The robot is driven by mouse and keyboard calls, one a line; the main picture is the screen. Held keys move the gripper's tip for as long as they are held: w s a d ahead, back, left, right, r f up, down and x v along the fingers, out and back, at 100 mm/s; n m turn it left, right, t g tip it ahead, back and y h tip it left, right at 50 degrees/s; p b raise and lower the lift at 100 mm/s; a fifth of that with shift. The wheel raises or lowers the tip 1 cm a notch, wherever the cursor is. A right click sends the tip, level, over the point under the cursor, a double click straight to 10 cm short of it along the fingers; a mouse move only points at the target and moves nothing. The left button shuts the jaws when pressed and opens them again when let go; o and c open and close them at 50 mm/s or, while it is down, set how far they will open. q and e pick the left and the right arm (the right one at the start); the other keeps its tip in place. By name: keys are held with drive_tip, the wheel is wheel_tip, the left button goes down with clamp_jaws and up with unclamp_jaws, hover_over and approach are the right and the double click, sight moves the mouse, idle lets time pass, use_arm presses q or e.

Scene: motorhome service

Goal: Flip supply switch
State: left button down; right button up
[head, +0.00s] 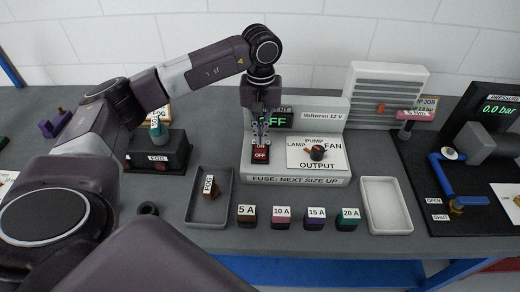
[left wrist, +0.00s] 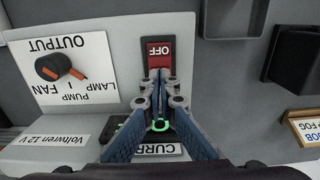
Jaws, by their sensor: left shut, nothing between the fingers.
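The supply switch (head: 261,152) is a red rocker on the front of the pale Voltwren 12 V unit (head: 335,110). My left gripper (head: 262,139) points down over the switch. Its fingers are shut and empty, and their tips (left wrist: 160,76) are right at the rocker. I cannot tell if they touch it. A green display (head: 272,120), partly hidden by the gripper, shows "FF". My right gripper is out of view.
The output knob (head: 317,153) is right of the switch. A grey tray (head: 209,212) holds a fuse piece. Several labelled fuse blocks and an empty pale tray (head: 386,222) line the front. A black panel (head: 440,190) with blue pipework is at right.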

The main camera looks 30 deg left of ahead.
sight(261, 146)
use_arm(q)
drive_tip(key=shift+f+b, duration=1.05)
drive_tip(key=shift+f, duration=0.2)
idle(0.7)
drive_tip(key=shift+r, duration=0.1)
drive_tip(key=shift+r+p, duration=2.05)
drive_tip(key=shift+r, duration=1.4)
